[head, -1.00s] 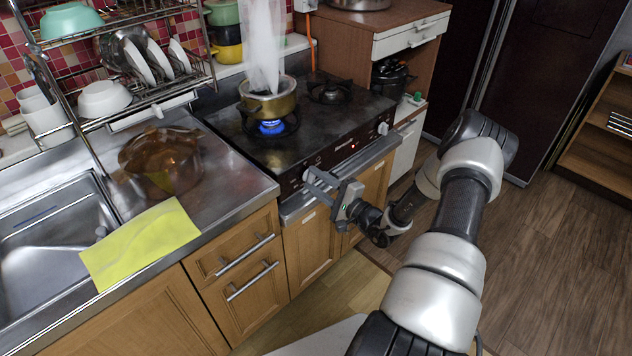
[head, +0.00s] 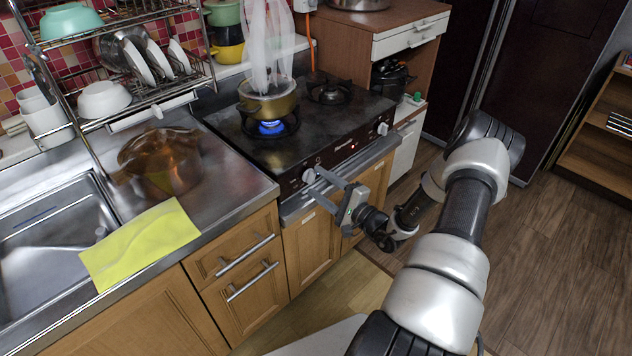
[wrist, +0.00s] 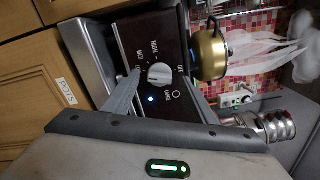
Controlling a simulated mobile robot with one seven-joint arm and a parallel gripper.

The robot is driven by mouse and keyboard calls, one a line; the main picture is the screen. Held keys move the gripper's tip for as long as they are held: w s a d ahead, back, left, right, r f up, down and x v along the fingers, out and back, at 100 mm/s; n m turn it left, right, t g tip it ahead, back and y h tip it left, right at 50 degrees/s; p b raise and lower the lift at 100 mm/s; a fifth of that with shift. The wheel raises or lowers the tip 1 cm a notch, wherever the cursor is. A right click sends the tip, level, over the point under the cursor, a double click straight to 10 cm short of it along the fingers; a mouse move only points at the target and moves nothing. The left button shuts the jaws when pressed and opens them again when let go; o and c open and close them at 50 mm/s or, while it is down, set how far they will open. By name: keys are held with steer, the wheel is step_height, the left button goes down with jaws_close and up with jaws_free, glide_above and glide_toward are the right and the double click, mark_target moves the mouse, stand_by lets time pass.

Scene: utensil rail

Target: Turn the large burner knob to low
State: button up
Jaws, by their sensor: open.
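The large burner knob (head: 309,176) is a pale round knob at the left of the stove's front panel. It also shows in the wrist view (wrist: 160,75), with printed labels around it and a small blue light beside it. I cannot make out which label its pointer faces. My gripper (head: 315,184) is open and empty in front of the knob. In the wrist view its fingers (wrist: 162,92) lie on either side of the knob, apparently short of it. A blue flame (head: 271,127) burns under the brass pot (head: 270,101).
Another knob (head: 383,128) is at the panel's right end. Steam (head: 268,45) rises from the pot. Wooden cabinets (head: 308,245) stand below. Open floor (head: 540,270) lies at right.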

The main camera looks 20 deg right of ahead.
steer(key=v, duration=1.5)
steer(key=shift+s, duration=0.25)
steer(key=s+a+r+n+g+y+p, duration=0.1)
steer(key=s+a+r+n+g+y, duration=0.15)
steer(key=a+r+n+g, duration=0.4)
steer(key=s+a+r+n+g+y+p, duration=0.1)
steer(key=s+a+r+n+g, duration=0.25)
steer(key=a+r+g, duration=0.6)
steer(key=s+a+r+n+t+h+b, duration=0.1)
steer(key=s+a+r+n+t+h, duration=0.15)
steer(key=s+r+n+h, duration=0.4)
steer(key=s+a+r+n+t+h, duration=0.2)
steer(key=s+a+r+h, duration=0.15)
steer(key=r, duration=0.65)
step_height(320, 180, up, 13)
steer(key=p, duration=1.2)
steer(key=shift+w+p, duration=0.35)
steer(key=shift+w, duration=0.05)
